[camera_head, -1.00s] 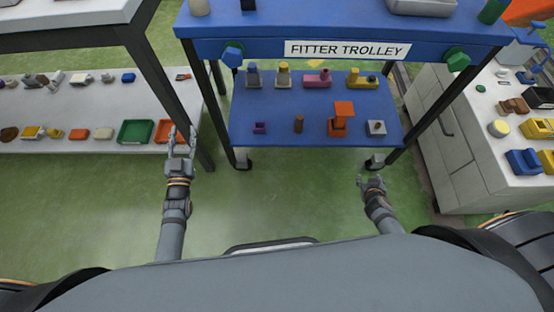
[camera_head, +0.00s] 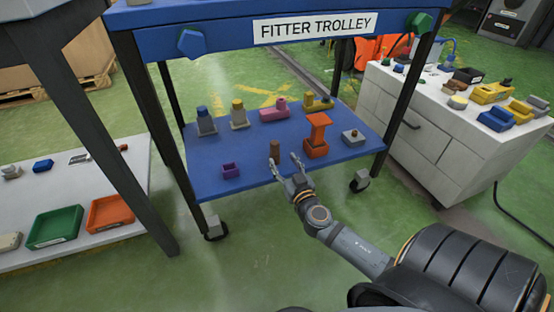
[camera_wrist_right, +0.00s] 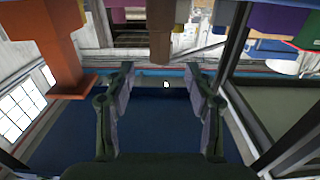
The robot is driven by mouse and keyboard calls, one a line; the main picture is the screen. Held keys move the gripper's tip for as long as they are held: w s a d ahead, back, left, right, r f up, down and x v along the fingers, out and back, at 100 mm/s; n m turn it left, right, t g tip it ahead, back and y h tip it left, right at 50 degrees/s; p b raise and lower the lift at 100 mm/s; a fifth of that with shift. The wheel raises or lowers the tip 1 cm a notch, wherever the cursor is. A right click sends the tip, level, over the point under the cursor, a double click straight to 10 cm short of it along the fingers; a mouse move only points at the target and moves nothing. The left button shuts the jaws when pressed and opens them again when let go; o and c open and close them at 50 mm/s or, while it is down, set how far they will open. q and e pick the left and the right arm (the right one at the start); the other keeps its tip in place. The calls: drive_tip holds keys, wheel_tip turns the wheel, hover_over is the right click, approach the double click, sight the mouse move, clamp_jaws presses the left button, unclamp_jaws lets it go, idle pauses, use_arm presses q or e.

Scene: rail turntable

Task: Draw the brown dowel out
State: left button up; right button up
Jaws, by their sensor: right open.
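The brown dowel (camera_head: 275,150) stands upright near the front middle of the trolley's lower blue shelf (camera_head: 215,157). Its foot is partly hidden behind a finger of my right gripper (camera_head: 285,162). That gripper is open and empty at the shelf's front edge, with its fingers pointing toward the dowel. In the right wrist view the dowel (camera_wrist_right: 160,35) appears upside down at the top middle, beyond the gap between the open fingers (camera_wrist_right: 160,70). It looks clear of both fingers. My left gripper is out of view.
An orange stand (camera_head: 317,137) is close right of the dowel, with a grey block (camera_head: 353,137) beyond it. Several coloured parts line the shelf's back. Black trolley legs (camera_head: 172,135) flank the shelf.

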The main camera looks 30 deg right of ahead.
sight(276, 149)
drive_tip(key=x, duration=0.8)
drive_tip(key=shift+w, duration=0.3)
drive_tip(key=shift+c, duration=0.4)
clamp_jaws()
